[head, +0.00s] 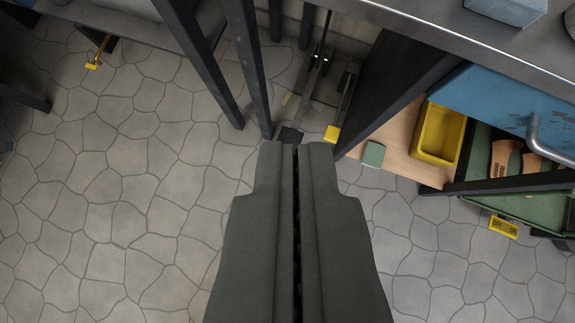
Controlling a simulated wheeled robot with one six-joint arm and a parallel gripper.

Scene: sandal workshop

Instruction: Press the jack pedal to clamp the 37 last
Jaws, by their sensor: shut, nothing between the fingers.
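My gripper (290,150) is shut and empty, pointing up the picture from the bottom centre. Just beyond its fingertips, low between dark table legs, is a dark mechanism (322,60) with bars running toward me. One bar ends in a yellow pad (332,133), just right of my fingertips. A dark flat pad (290,136) shows right at the fingertips, partly hidden by them. I cannot tell which of these is the jack pedal, or whether my fingertips touch either one. No last marked 37 can be made out.
Dark legs (249,60) stand close left of the mechanism. At right are a wooden shelf (400,165), a yellow bin (420,145), a green block (373,154) and a green crate (540,210) holding brown pieces. A yellow-ended lever (97,60) is upper left.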

